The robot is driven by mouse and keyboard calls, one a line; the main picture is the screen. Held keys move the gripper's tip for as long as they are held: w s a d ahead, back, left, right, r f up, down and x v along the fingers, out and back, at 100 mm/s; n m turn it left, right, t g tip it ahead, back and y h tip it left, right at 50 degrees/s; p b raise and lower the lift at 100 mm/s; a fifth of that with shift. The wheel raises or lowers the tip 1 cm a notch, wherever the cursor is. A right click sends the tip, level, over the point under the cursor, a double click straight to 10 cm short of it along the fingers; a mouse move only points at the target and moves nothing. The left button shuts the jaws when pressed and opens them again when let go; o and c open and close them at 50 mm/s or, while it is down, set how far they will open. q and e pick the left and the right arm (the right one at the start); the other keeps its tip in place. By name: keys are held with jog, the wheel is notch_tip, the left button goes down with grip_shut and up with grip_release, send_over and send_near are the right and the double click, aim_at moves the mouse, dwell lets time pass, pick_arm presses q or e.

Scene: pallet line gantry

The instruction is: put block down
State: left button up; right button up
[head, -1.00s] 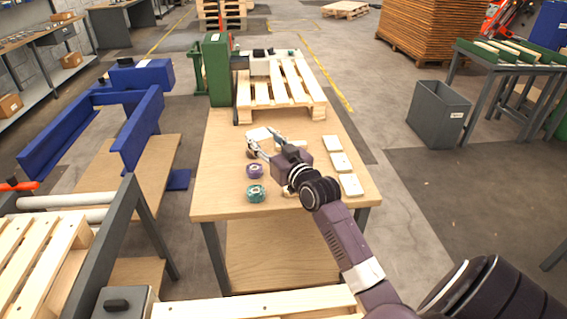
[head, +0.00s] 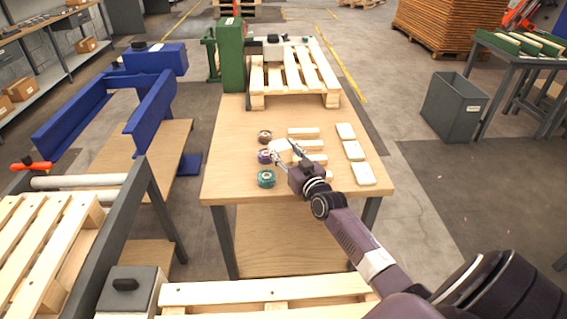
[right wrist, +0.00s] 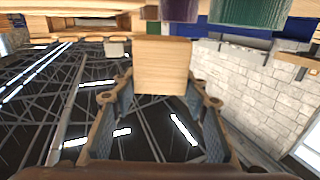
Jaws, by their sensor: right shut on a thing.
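My right gripper (head: 285,149) is over the wooden table (head: 233,181), beside the rolls. It is shut on a pale wooden block (right wrist: 162,66), which stands between both fingers in the right wrist view. In the head view the held block (head: 279,145) is partly hidden by the fingers. I cannot tell whether it touches the table. Other wooden blocks lie just right of the gripper, one farther back (head: 303,132) and one nearer (head: 314,159), partly hidden by my arm. My left gripper is not in view.
Brown (head: 265,137), purple (head: 264,157) and teal (head: 266,179) rolls stand left of the gripper. Three cream blocks (head: 354,150) line the table's right side. A pallet (head: 295,75) and green machine (head: 232,55) occupy the back. The table's left side is clear.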

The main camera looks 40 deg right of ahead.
aim_at(285, 162)
jog(key=shift+f+b, duration=0.5)
jog(key=shift+f, duration=1.75)
jog(key=shift+f, duration=0.15)
jog(key=o, duration=1.2)
jog(key=shift+s, duration=0.15)
